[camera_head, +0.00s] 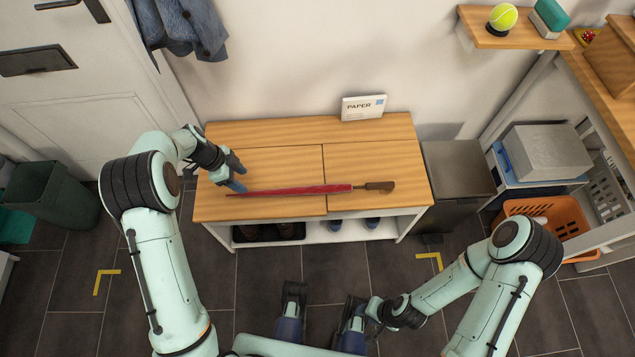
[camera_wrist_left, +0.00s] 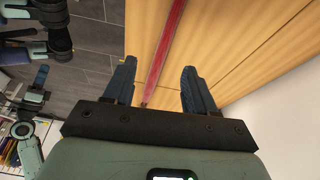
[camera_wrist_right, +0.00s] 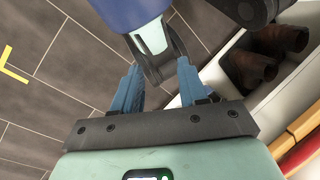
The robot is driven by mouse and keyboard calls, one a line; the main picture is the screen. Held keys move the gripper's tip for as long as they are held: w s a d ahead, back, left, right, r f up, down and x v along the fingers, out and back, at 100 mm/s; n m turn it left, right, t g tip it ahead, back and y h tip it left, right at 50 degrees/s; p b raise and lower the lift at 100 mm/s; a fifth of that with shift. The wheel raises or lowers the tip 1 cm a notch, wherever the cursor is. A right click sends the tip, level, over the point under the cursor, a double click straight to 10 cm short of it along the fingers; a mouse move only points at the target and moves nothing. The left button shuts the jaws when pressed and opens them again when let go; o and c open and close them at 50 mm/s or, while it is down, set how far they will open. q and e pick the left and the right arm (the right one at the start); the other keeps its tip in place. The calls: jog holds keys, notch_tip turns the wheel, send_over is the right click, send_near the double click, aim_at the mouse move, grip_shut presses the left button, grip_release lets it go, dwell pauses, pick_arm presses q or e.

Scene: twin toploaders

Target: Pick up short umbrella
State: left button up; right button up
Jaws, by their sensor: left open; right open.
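A folded red umbrella (camera_head: 300,190) lies flat on the wooden bench top (camera_head: 270,161), its brown handle (camera_head: 380,187) to the right and its thin tip to the left. My left gripper (camera_head: 238,177) is open near the tip end, over the bench's left part. In the left wrist view the umbrella (camera_wrist_left: 168,45) runs between the two open fingers (camera_wrist_left: 158,68), with nothing gripped. My right gripper (camera_wrist_right: 159,66) is open and empty, low in front of the bench; in the head view its fingers are hard to make out.
A white box marked PAPER (camera_head: 362,107) stands at the bench's back edge. Dark shoes (camera_head: 270,231) sit on the shelf below. A grey bin (camera_head: 458,170) stands close to the right, with an orange basket (camera_head: 548,214) beyond. A green bin (camera_head: 52,192) is at the left.

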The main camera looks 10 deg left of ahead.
pick_arm(q)
send_over(266, 191)
jog(key=s+a, duration=0.2)
jog(key=a, duration=0.1)
jog(key=shift+m, duration=0.3)
notch_tip(266, 191, down, 6)
jog(key=shift+w+f+b, duration=0.1)
jog(key=shift+w+b, duration=0.05)
jog(key=shift+b, duration=0.3)
jog(key=shift+w+b+x, duration=0.2)
jog(key=shift+w+x, duration=0.05)
jog(key=shift+x, duration=1.2)
jog(key=shift+w+b+x, duration=0.15)
jog(key=shift+w+x, duration=0.05)
jog(key=shift+x, duration=1.25)
jog(key=shift+d, duration=0.2)
grip_shut()
pick_arm(e)
jog(key=shift+w+d+f+t, duration=0.15)
jog(key=shift+w+d+f, duration=0.05)
jog(key=shift+w+f, duration=0.3)
jog(key=shift+w+d+f+t, duration=0.15)
jog(key=shift+w+f, duration=0.3)
